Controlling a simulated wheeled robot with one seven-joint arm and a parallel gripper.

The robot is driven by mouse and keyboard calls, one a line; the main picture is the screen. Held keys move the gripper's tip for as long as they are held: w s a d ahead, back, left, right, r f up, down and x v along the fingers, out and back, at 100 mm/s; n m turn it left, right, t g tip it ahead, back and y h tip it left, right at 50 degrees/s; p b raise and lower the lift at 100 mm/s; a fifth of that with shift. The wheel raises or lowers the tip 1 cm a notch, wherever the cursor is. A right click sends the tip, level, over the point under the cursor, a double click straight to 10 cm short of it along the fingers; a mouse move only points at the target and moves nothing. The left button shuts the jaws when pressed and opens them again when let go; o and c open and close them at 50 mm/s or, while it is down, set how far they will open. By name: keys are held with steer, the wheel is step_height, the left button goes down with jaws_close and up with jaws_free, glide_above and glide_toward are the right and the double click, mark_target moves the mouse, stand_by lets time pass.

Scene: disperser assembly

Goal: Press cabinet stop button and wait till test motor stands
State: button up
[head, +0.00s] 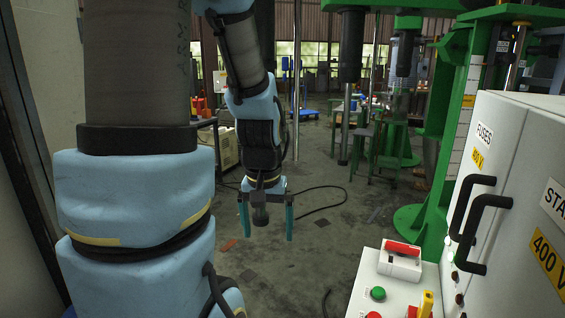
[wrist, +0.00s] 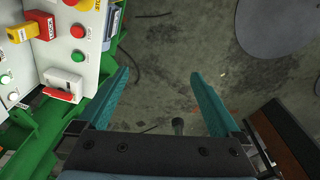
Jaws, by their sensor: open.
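The cabinet's sloped white control panel (head: 362,283) is at the lower right in the head view. Its green button (head: 378,293) shows whole, and the red button (head: 373,315) is cut by the bottom edge. In the wrist view the red button (wrist: 78,31) and green button (wrist: 77,56) are at upper left, with part of a yellow label above the red one. My gripper (head: 266,225) is open and empty, pointing down over the floor, left of the panel and apart from it. Its two teal fingers also show in the wrist view (wrist: 160,75). I cannot identify the test motor.
A white switch box with a red handle (head: 402,255) stands on the panel. A yellow tag (head: 426,303) is close to the red button. The grey cabinet (head: 515,165) with black handles (head: 477,222) rises at right, beside a green machine frame (head: 460,130). Floor around my gripper is open.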

steer(key=a, duration=0.1)
steer(key=s+a, duration=0.2)
steer(key=shift+a, duration=0.35)
steer(key=shift+c, duration=0.4)
steer(key=shift+c, duration=1.4)
steer(key=shift+w+f, duration=0.1)
steer(key=shift+w, duration=0.3)
steer(key=c, duration=0.5)
steer(key=shift+s, duration=0.1)
jaws_close()
